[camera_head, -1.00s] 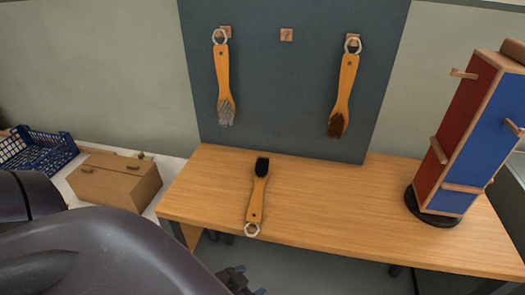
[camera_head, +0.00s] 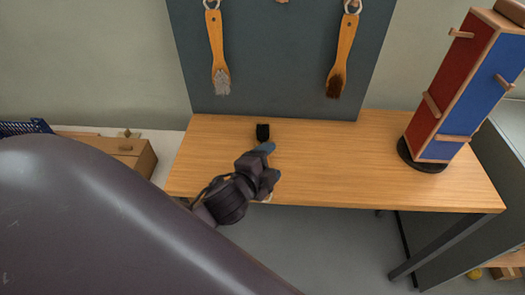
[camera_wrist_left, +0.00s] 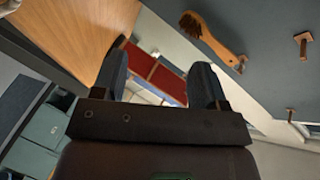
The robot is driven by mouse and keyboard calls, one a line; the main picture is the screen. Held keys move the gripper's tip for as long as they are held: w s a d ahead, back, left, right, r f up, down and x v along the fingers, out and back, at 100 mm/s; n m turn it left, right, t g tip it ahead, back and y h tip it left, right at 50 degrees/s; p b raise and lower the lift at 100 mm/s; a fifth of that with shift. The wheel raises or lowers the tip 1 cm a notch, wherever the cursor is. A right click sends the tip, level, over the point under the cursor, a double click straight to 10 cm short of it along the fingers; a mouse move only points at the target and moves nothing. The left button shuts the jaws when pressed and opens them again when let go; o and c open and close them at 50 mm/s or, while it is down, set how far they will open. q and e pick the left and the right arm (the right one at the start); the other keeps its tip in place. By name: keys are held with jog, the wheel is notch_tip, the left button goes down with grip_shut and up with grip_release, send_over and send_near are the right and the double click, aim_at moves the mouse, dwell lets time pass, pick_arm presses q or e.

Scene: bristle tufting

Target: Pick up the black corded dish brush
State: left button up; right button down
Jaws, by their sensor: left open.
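The black-bristled brush lies on the wooden table; in the head view its black bristles (camera_head: 262,132) show just beyond my left gripper. Its wooden handle and cord ring are hidden behind my gripper and wrist. My left gripper (camera_head: 268,162) is over the table's front part, on the handle's side of the bristles. It is open; in the left wrist view its two fingers (camera_wrist_left: 160,82) stand apart with nothing between them. The black brush does not show clearly in that view. I cannot tell the gripper's height above the brush. My right gripper is out of view.
A grey-bristled brush (camera_head: 216,45) and a brown-bristled brush (camera_head: 343,55) hang on the dark board (camera_head: 280,60). A red and blue pegged tower (camera_head: 455,90) stands on the right of the table (camera_head: 340,165). A cardboard box (camera_head: 135,152) is at left. The table's middle right is clear.

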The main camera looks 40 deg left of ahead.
pick_arm(q)
jog(key=w+d+r+m+t+h, duration=0.4)
jog(key=w+d+r+m+h, duration=0.1)
jog(key=r+m, duration=0.45)
jog(key=d+m+g+h, duration=0.4)
jog(key=d+m+h, duration=0.45)
jog(key=m, duration=0.75)
jog(key=m+g+y, duration=1.3)
jog(key=m+g, duration=0.2)
jog(key=m, duration=1.1)
send_near(263, 137)
jog(key=s+d+f, duration=0.2)
jog(key=s+f, duration=0.1)
notch_tip(263, 137, down, 3)
jog(key=shift+f, duration=0.1)
jog(key=shift+w+f+p, duration=0.15)
jog(key=shift+f+p, duration=0.15)
jog(key=shift+f, duration=2.7)
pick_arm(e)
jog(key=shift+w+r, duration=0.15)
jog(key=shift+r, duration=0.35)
